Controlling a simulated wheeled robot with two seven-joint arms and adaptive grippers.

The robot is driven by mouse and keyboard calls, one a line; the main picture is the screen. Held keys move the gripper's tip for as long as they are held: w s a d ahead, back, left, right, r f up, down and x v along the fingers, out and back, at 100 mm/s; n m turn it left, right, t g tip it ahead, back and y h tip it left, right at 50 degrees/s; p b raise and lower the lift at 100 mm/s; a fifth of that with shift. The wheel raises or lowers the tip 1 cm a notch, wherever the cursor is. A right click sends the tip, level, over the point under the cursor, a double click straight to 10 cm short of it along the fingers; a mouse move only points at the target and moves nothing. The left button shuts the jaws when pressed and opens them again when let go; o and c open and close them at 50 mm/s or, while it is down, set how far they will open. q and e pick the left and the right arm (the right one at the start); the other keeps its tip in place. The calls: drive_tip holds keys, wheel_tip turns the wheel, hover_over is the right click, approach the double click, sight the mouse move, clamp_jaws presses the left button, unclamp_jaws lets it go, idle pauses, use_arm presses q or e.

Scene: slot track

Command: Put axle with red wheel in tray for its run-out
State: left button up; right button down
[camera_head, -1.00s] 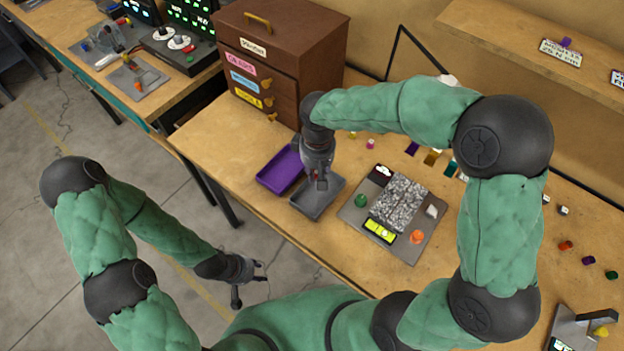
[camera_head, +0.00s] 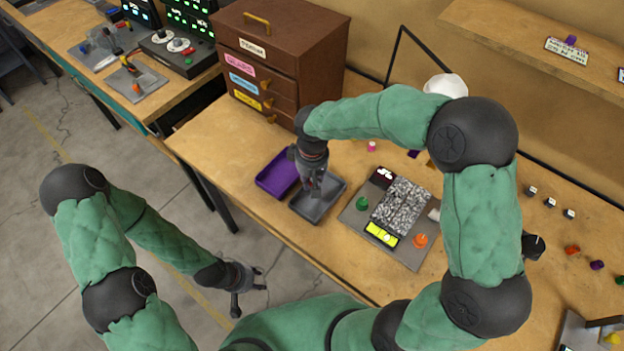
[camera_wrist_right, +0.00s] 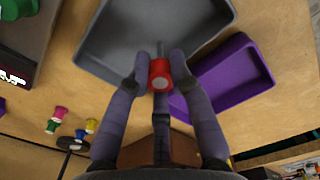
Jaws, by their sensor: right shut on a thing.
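My right gripper (camera_head: 316,192) is over the grey tray (camera_head: 338,197) on the workbench. In the right wrist view, the right gripper (camera_wrist_right: 158,66) is shut on the axle with the red wheel (camera_wrist_right: 160,76). The red wheel faces the camera, and the thin grey shaft points away over the floor of the grey tray (camera_wrist_right: 100,42). I cannot tell whether the shaft touches the tray. In the head view the axle is too small to make out. My left gripper (camera_head: 250,288) is open and empty, off the bench's front edge.
A purple tray (camera_head: 268,187) lies left of the grey one. A test panel (camera_head: 425,255) with green and orange knobs lies to the right. A brown drawer cabinet (camera_head: 300,50) stands behind. Several small coloured parts lie at the right and in the wrist view (camera_wrist_right: 55,125).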

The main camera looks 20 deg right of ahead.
drive_tip(key=c, duration=1.1)
unclamp_jaws()
wheel_tip(320, 180, up, 12)
drive_tip(key=p, duration=0.4)
drive_tip(key=shift+r, duration=0.15)
